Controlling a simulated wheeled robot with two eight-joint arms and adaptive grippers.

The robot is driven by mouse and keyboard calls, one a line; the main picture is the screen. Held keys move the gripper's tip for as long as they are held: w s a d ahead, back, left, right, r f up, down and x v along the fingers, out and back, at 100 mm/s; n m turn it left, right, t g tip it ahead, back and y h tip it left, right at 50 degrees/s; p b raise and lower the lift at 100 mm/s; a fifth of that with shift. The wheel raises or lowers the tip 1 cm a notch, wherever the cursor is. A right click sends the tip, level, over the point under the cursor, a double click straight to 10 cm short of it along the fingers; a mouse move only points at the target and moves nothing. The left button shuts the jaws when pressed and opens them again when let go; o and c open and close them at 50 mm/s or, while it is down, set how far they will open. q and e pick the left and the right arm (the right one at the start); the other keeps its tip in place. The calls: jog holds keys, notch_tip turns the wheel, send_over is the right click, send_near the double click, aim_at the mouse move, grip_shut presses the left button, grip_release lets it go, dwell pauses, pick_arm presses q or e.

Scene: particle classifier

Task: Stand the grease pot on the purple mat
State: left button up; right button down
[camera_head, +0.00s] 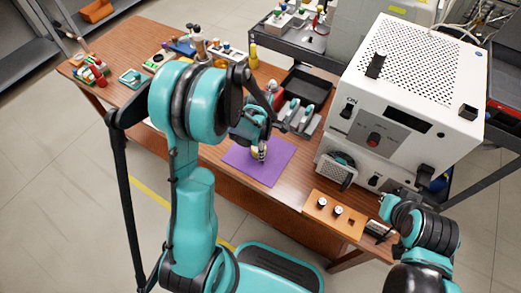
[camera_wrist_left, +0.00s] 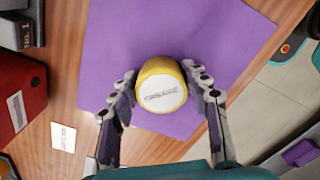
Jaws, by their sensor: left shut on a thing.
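The grease pot (camera_wrist_left: 161,86) is a yellow pot with a white, lettered lid, seen from above in the left wrist view. In the head view its small yellow body (camera_head: 255,153) shows partly behind my gripper. My left gripper (camera_wrist_left: 163,98) is shut on it, one finger on each side. The purple mat (camera_head: 273,163) lies flat on the wooden table. The pot is over the mat in both views; I cannot tell whether its base touches it. The mat also fills the middle of the left wrist view (camera_wrist_left: 115,45). My right gripper (camera_head: 379,231) is at the lower right, its fingers unclear.
A white machine (camera_head: 409,85) stands right of the mat. An orange-brown board (camera_head: 335,213) with round pieces lies in front of it. A black tray (camera_head: 306,86) and a grey holder (camera_head: 297,118) are behind the mat. Several small items crowd the table's far left.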

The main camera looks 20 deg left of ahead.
pick_arm(q)
jog(key=shift+f, duration=0.2)
jog(key=o, duration=1.2)
jog(key=shift+r, duration=0.1)
